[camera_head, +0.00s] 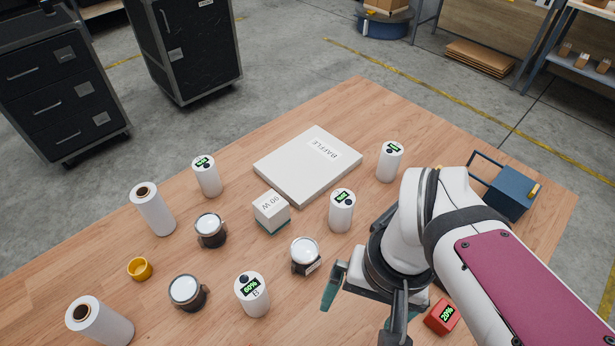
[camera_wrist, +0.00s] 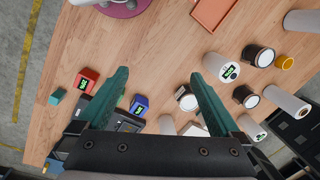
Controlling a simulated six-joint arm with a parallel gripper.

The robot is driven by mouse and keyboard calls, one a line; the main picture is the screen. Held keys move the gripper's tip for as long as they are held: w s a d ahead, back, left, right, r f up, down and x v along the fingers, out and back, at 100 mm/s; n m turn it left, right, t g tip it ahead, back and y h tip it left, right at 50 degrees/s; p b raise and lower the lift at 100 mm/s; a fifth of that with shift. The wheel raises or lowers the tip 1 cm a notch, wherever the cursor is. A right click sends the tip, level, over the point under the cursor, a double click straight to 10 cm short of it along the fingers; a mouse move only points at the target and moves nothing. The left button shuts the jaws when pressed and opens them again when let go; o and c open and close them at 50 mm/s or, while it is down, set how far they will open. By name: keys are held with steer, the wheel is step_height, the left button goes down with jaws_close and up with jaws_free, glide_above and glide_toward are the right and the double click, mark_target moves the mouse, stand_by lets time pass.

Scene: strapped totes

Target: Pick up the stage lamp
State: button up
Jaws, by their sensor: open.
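Three dark round lamp-like bodies with pale round faces stand on the table: one in the middle (camera_head: 306,257), one at left (camera_head: 211,231) and one at front left (camera_head: 187,293). I cannot tell for certain which is the stage lamp. In the wrist view one (camera_wrist: 187,98) shows just inside my right finger, and two more, (camera_wrist: 258,56) and (camera_wrist: 246,97), lie to its right. My gripper (camera_head: 358,316) is open and empty above the table, right of the middle lamp. In the wrist view the gripper (camera_wrist: 159,75) has bare wood between its tips.
White cylinders with displays stand near the lamps, one at the front (camera_head: 253,294). A white box marked 60 W (camera_head: 271,211) and a flat BAFFLE box (camera_head: 308,165) lie behind. A red box (camera_head: 442,316), blue box (camera_wrist: 139,104) and yellow cup (camera_head: 140,268) are also there.

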steer(key=w+a+n+h, duration=0.1)
steer(key=w+a+n, duration=0.3)
steer(key=w+n, duration=0.6)
steer(key=n+h, duration=0.2)
steer(key=n, duration=0.2)
glide_toward(303, 249)
steer(key=f, duration=0.4)
steer(key=d+f, duration=0.1)
steer(key=f, duration=0.6)
steer(key=shift+s+d+f, duration=0.2)
steer(key=shift+d+f, duration=0.15)
steer(key=shift+f, duration=0.05)
steer(key=c, duration=1.6)
